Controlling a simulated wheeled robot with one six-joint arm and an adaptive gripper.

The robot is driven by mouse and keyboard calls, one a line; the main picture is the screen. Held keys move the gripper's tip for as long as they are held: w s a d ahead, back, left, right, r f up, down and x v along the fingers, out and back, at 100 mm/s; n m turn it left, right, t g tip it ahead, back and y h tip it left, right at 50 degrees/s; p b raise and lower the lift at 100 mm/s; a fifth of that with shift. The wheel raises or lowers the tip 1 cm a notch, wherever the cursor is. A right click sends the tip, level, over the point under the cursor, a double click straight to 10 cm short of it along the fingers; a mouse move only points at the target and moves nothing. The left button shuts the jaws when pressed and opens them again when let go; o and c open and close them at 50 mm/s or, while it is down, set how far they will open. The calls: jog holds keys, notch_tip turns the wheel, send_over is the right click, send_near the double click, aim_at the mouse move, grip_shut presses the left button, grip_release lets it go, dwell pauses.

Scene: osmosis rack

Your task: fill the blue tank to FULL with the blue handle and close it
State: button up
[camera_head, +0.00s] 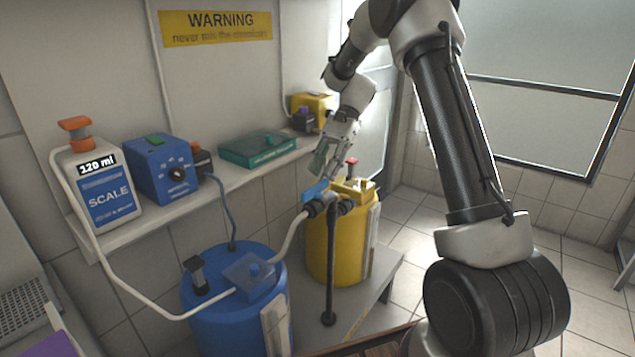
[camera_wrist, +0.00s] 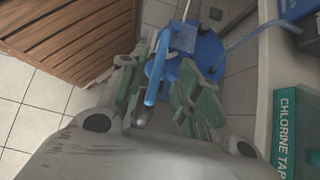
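The blue tank (camera_head: 232,318) stands on the floor platform at the lower middle of the head view, with a white strip on its side. Its level cannot be read. The blue handle (camera_head: 316,190) sits on a grey pipe valve between the blue and yellow tanks. My gripper (camera_head: 322,168) is just above the handle, pointing down. In the wrist view the handle (camera_wrist: 154,72) lies between my two greenish fingers (camera_wrist: 160,80), nearer the left one. The fingers are apart, with a gap on the right side. The blue tank (camera_wrist: 207,50) shows beyond them.
The yellow tank (camera_head: 340,245) with a red knob (camera_head: 351,161) stands right behind the valve. A shelf holds a scale bottle (camera_head: 95,185), a blue dial box (camera_head: 160,165) and a green box (camera_head: 257,148). A hose crosses to the blue tank.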

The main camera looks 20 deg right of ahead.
jog(key=v, duration=0.6)
jog(key=shift+d+r, duration=0.2)
jog(key=shift+r, duration=0.1)
jog(key=shift+w, duration=0.15)
jog(key=s+d+f+n+t+h, duration=0.1)
jog(key=s+d+f+n+h, duration=0.15)
jog(key=f, duration=0.25)
jog(key=s+d+r+n+t+h, duration=0.1)
jog(key=s+d+r+n+t, duration=0.1)
jog(key=s, duration=0.7)
jog(key=s+d+r+n+t+h, duration=0.2)
jog(key=s+r+n+t, duration=0.1)
jog(key=s, duration=0.7)
jog(key=s+d+r+n+t+h, duration=0.1)
jog(key=s+r+n+t, duration=0.2)
jog(key=s+r, duration=0.3)
jog(key=s, duration=0.4)
jog(key=shift+s+d+t+h, duration=0.15)
jog(key=shift+d+t+h, duration=0.2)
jog(key=shift+d+t, duration=0.05)
dwell(3.1)
